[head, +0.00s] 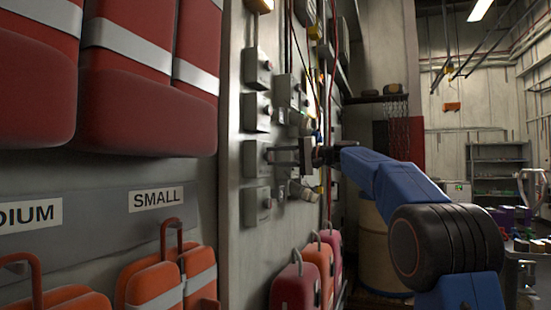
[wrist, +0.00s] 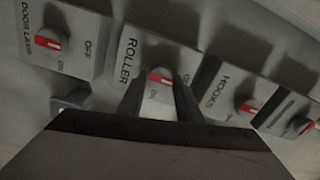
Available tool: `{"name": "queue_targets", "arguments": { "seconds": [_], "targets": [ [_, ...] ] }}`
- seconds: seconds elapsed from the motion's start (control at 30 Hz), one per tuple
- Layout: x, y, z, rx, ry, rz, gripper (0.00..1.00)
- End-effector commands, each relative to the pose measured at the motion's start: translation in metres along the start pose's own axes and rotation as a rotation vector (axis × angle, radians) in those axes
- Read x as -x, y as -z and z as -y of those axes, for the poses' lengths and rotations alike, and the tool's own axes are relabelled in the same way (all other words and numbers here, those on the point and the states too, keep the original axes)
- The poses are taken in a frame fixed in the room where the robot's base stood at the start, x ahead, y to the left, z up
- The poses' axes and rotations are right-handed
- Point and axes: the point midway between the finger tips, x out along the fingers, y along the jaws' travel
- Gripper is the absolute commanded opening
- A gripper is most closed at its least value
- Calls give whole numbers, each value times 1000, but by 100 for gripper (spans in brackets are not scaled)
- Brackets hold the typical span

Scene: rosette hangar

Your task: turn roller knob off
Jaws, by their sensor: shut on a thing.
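The roller knob (wrist: 160,82) is pale with a red mark and sits on a grey box lettered ROLLER (wrist: 127,60) in the wrist view. OFF is printed at the box's upper right and ON below the knob, partly covered. My gripper (wrist: 159,100) has one dark finger on each side of the knob and is shut on it. In the head view my gripper (head: 274,155) reaches left to a wall-mounted switch box (head: 254,160). The knob itself is hidden there by the fingers.
Beside the roller box are the door lamp knob (wrist: 48,40) on the left and the hooks knob (wrist: 247,108) on the right, close together. More switch boxes (head: 257,68) line the wall column. Red and orange cases (head: 155,285) stand at the lower left.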

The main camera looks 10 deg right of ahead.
Motion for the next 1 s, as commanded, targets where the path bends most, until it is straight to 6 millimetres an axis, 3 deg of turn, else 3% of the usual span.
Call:
{"name": "queue_targets", "arguments": {
  "seconds": [0.5, 0.53, 0.6, 1.0],
  "targets": [
    [0, 0, -2, 18, -4, 3, 10],
    [0, 0, -2, 18, -4, 3, 37],
    [0, 0, -2, 17, -3, 3, 51],
    [6, 0, -1, 18, -2, 0, 51]
  ]
}}
